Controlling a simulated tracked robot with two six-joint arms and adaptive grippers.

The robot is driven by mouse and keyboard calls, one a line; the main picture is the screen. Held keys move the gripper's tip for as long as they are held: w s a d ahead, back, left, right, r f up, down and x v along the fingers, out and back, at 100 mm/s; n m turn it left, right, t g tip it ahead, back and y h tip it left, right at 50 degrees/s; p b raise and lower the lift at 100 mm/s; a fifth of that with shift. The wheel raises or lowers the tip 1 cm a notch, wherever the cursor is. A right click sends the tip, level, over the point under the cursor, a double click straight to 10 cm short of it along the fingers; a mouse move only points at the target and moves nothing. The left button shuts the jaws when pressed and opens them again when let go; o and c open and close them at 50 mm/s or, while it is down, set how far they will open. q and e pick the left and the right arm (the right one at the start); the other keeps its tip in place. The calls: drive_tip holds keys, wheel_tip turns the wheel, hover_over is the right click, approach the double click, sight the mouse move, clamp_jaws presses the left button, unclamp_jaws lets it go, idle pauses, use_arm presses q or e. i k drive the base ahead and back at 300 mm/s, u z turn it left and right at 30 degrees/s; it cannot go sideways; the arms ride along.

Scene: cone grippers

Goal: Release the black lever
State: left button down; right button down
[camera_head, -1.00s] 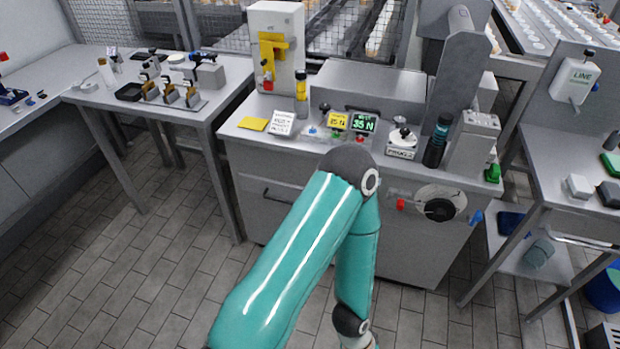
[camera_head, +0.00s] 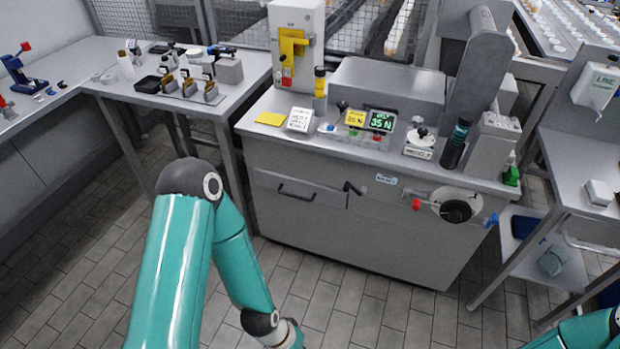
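A small black lever (camera_head: 352,188) is on the front of the grey machine cabinet (camera_head: 330,240), right of a black drawer handle (camera_head: 296,192). I cannot tell whether it is latched. A round plate with a black knob (camera_head: 456,211) and a red tip (camera_head: 416,204) sits further right on the same front. My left arm rises from the bottom and bends down again; its wrist leaves the bottom edge, so its gripper is out of view. Only a piece of my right arm shows at the bottom right; its gripper is hidden too. Neither visible arm part touches the lever.
A side table (camera_head: 130,95) with tools stands left. A blue handle (camera_head: 491,220) sticks out right. Tiled floor is open in front.

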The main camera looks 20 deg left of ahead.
sight(347, 185)
drive_tip(key=u, duration=0.1)
drive_tip(key=i, duration=1)
drive_tip(key=u, duration=0.05)
